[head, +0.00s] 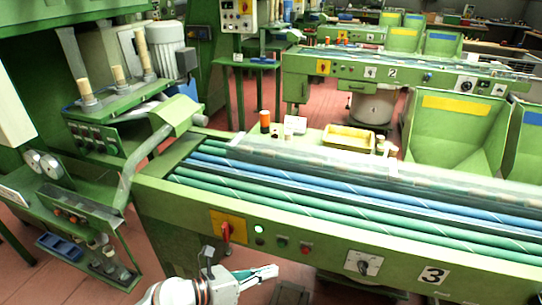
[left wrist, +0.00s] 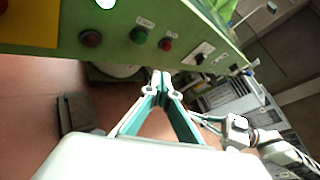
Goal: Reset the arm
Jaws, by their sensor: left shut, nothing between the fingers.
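My left gripper (head: 272,271) is low in the head view, in front of the green machine's front panel. Its teal fingers come together at the tips in the left wrist view (left wrist: 161,80), shut with nothing between them. Another gripper of mine, the right one (left wrist: 200,118), shows at the right of the left wrist view with its pale wrist behind it. Its fingers are too small there to tell whether they are open, and it does not show in the head view.
The green machine (head: 330,242) has a red switch (head: 226,232), buttons and blue and green rollers (head: 300,185). A yellow tray (head: 348,137) and an orange-topped cylinder (head: 265,121) stand behind the rollers. Red floor shows below the left gripper in the left wrist view.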

